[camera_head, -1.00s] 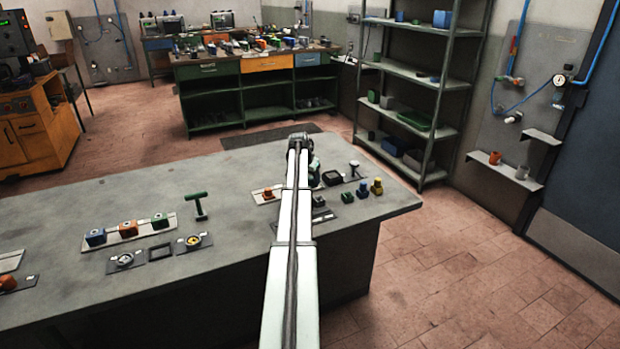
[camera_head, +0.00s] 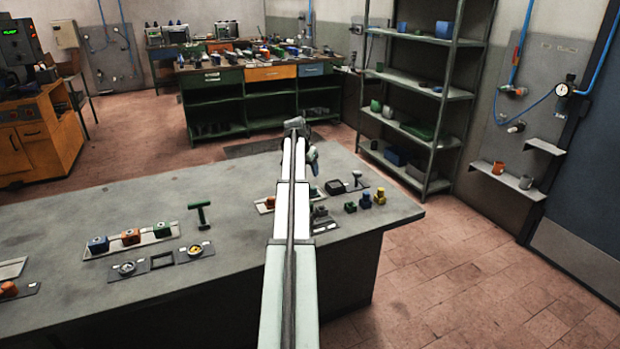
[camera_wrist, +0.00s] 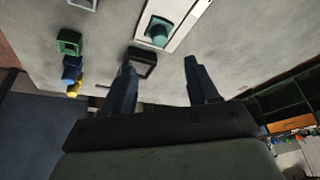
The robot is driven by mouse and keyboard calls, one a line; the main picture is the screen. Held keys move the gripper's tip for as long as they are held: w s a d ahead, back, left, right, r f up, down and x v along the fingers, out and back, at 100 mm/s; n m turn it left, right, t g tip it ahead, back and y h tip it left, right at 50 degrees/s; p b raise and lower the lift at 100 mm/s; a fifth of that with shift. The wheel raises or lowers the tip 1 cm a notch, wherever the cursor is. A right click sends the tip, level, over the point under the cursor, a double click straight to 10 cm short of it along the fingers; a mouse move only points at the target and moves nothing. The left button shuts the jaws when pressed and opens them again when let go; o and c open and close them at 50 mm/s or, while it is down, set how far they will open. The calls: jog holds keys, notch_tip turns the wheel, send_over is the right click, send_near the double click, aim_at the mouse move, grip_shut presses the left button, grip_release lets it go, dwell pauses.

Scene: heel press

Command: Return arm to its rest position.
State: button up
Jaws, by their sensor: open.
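My arm reaches forward over the grey workbench (camera_head: 60,235) in the head view. Its wrist end is above the right part of the bench, and the fingertips do not show clearly there. In the wrist view my gripper (camera_wrist: 155,75) is open, with two dark fingers apart and nothing between them. A green round-topped piece on a pale plate (camera_wrist: 185,20) lies beyond the fingertips in the wrist view. A dark square block (camera_wrist: 142,60) shows beside the left finger. The fingers look apart from the bench surface.
Blue, green and yellow pieces (camera_head: 365,198) stand near the bench's right end. A tray with coloured blocks (camera_head: 160,232) and a green T-handle (camera_head: 199,213) are at left. A shelf rack (camera_head: 432,130) stands behind right.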

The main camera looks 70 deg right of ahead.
jog(key=shift+v, duration=1.35)
